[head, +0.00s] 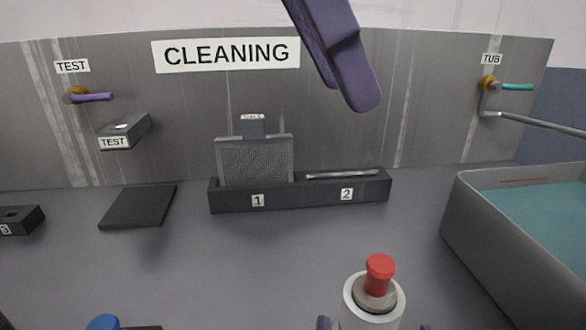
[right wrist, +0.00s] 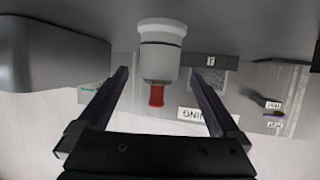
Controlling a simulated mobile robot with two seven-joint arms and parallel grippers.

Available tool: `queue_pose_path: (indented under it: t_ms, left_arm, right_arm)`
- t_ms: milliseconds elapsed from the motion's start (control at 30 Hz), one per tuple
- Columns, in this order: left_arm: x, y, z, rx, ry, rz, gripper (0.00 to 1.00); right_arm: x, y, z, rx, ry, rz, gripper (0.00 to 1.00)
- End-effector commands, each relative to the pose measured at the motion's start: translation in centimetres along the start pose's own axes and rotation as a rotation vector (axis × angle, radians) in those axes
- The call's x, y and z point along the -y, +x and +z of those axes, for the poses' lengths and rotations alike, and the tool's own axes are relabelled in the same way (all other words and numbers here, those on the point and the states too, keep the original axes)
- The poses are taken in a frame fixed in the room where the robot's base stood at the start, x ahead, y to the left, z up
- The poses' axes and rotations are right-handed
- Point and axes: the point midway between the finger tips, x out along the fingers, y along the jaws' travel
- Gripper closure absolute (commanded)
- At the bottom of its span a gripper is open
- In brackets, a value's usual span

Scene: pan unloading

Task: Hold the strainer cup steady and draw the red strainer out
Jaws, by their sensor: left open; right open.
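The white strainer cup (head: 390,308) stands upright at the bottom of the head view, with the red strainer (head: 380,272) seated in its grey collar. In the right wrist view the cup (right wrist: 160,62) and red strainer (right wrist: 157,95) show upside down. My right gripper (right wrist: 160,75) is open, with one finger on each side of the cup and a visible gap at each side. In the head view only its purple fingertips show beside the cup. My left gripper (head: 355,95) is open and empty, high at the top of the head view, above the cup and away from it.
A dark rack (head: 300,197) marked 1 and 2 stands at the back, with a mesh plate (head: 256,162) in slot 1. A grey tub (head: 475,235) of teal water is at right. A blue knob (head: 103,322) is at lower left. The counter between is clear.

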Motion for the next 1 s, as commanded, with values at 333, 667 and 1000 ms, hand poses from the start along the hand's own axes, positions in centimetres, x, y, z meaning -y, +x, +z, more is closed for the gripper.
queue_pose_path:
  t_ms: [333,667,1000]
  left_arm:
    - [0.0,0.0,0.0,0.000,0.000,0.000,0.50]
    - [0.0,0.0,0.0,0.000,0.000,0.000,0.50]
    - [0.0,0.0,0.0,0.000,0.000,0.000,0.50]
  right_arm:
    - [0.0,5.7,0.0,0.000,-0.002,0.000,0.00]
    - [-0.1,6.7,0.1,0.003,0.000,0.002,0.00]
    - [-0.1,6.7,0.1,0.003,0.000,0.002,0.28]
